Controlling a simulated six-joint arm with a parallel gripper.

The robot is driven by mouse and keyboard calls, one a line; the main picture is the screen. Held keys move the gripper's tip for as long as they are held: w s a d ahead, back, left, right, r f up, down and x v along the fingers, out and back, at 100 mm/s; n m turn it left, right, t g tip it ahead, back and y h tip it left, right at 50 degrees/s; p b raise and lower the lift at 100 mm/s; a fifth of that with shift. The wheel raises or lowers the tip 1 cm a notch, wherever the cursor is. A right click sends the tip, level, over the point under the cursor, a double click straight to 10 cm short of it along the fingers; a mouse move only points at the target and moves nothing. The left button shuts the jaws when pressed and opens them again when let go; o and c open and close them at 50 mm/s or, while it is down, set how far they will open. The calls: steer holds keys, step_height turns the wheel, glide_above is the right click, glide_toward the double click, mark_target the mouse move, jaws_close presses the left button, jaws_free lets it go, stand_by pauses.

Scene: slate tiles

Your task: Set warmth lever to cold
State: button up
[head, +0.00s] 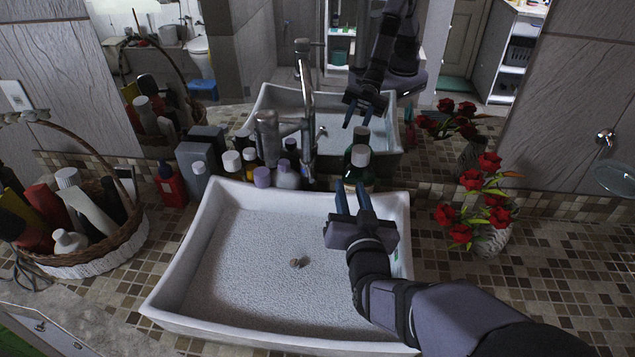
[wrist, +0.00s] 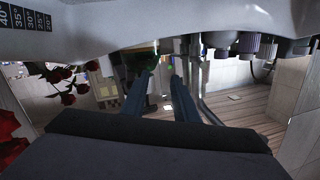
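The chrome faucet (head: 268,130) stands behind the sink, left of my gripper, with a tall upright part (head: 303,70) rising beside its body. I cannot tell which part is the warmth lever or how it is set. My gripper (head: 352,188) is over the right back part of the sink, its two dark blue fingers apart and empty, pointing toward the mirror. It is apart from the faucet.
The white sink (head: 178,285) fills the middle. Several bottles (head: 287,174) line its back edge, and a green bottle (head: 358,172) stands behind my fingers. Red flowers (head: 472,180) in a vase stand right. A filled basket (head: 125,250) stands left. The mirror doubles many items.

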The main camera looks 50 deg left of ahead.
steer(key=n+g+y, duration=0.1)
steer(key=n+y, duration=0.1)
glide_toward(311, 176)
steer(key=x, duration=0.3)
steer(key=shift+f+p+x, duration=0.15)
steer(key=shift+p+x, duration=0.45)
steer(key=shift+x, duration=1.2)
steer(key=shift+f+p+x, duration=0.15)
steer(key=shift+p+x, duration=0.4)
steer(key=shift+x, duration=1.2)
jaws_close()
